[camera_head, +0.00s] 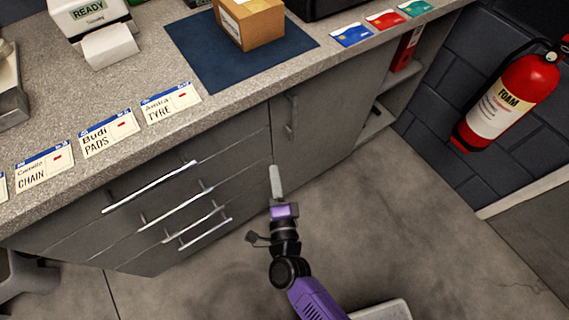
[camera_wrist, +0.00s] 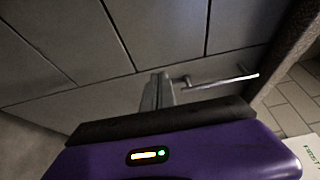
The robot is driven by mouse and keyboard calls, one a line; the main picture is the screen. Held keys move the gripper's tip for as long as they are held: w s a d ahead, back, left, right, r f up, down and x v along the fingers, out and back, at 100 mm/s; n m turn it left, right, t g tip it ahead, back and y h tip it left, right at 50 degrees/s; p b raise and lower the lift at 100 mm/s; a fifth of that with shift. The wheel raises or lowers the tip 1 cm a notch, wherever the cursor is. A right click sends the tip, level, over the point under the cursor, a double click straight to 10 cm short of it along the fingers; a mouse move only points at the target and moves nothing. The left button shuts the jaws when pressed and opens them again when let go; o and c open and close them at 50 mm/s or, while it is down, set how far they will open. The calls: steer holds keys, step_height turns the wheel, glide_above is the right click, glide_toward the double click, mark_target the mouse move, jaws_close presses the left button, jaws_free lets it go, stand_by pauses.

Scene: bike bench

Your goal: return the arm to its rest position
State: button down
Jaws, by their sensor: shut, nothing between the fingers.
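My gripper (camera_head: 276,182) is in front of the grey cabinet below the counter, in the lower middle of the head view. Its pale fingers point up in the picture and are shut with nothing between them. In the wrist view the fingers (camera_wrist: 158,92) show close together beyond the purple gripper body, with the cabinet front behind. From these views I cannot tell whether the fingertips touch the cabinet. My purple arm reaches in from the bottom of the head view.
The counter (camera_head: 225,100) holds a cardboard box (camera_head: 250,22) on a blue mat (camera_head: 195,50), name cards (camera_head: 108,132), and coloured cards (camera_head: 385,20). Drawer handles (camera_head: 150,187) stick out left of my gripper. A red fire extinguisher (camera_head: 508,95) hangs at right. The floor (camera_head: 430,230) at right is clear.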

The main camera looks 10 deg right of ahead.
steer(key=shift+s+a, duration=0.45)
steer(key=shift+a, duration=0.2)
steer(key=shift+s+a, duration=0.4)
steer(key=shift+a, duration=0.2)
step_height(320, 180, up, 9)
steer(key=s+n+t+y+p, duration=0.1)
steer(key=s+n+y, duration=0.15)
steer(key=n, duration=0.35)
steer(key=s+d+r+n+g+p, duration=0.1)
steer(key=s+d+r+n, duration=0.3)
steer(key=s, duration=0.5)
steer(key=s+d+r+n+g+p, duration=0.2)
steer(key=s+d+r+n+p, duration=0.2)
steer(key=s+d+r, duration=0.3)
steer(key=s+d+r+n+g+p, duration=0.1)
steer(key=s+d+r+n, duration=0.4)
steer(key=s, duration=0.6)
step_height(320, 180, up, 2)
steer(key=shift+d+h+p, duration=0.2)
steer(key=shift+h+p, duration=0.25)
steer(key=shift+p, duration=0.3)
steer(key=shift+s, duration=0.1)
